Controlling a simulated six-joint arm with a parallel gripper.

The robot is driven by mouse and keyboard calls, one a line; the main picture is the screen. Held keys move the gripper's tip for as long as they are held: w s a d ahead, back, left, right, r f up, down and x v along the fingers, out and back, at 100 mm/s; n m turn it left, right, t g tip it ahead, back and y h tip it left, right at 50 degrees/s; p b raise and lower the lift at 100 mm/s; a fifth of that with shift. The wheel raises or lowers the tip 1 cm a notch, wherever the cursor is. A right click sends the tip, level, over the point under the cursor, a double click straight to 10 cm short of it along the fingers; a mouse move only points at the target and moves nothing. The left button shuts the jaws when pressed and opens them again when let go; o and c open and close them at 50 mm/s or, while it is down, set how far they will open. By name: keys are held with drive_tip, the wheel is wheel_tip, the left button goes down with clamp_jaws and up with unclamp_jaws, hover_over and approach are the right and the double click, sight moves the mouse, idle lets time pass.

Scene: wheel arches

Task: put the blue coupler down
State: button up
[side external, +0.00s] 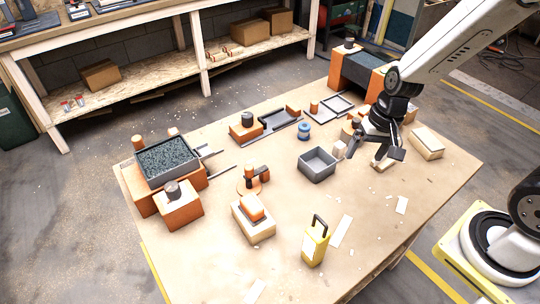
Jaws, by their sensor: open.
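A small blue coupler (304,131), round with a paler middle, stands on the wooden table near its centre. It sits behind the grey open box and in front of the dark tray and grey frame. My gripper (372,162) is to the right of the coupler and clearly apart from it. The gripper is open, with its fingers spread low over the table. A small pale block (339,149) is just left of the gripper. Whether anything lies between the fingers is hard to tell at this size.
A grey open box (318,177) stands left of my gripper, and a wooden block (427,143) stands right. An orange and dark arch (352,75) rises behind. A yellow handled object (314,246) stands at the front. The table's right front is mostly clear apart from scraps.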

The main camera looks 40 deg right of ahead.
drive_tip(key=r+n, duration=0.1)
drive_tip(key=n, duration=0.1)
drive_tip(key=s+r+n+t+h, duration=0.1)
drive_tip(key=n, duration=0.1)
drive_tip(key=s+n+h, duration=0.1)
drive_tip(key=n, duration=0.1)
drive_tip(key=shift+s+a+r+t, duration=0.15)
drive_tip(key=shift+s+r+t, duration=0.15)
drive_tip(key=shift+r, duration=0.1)
drive_tip(key=shift+w, duration=0.1)
idle(0.6)
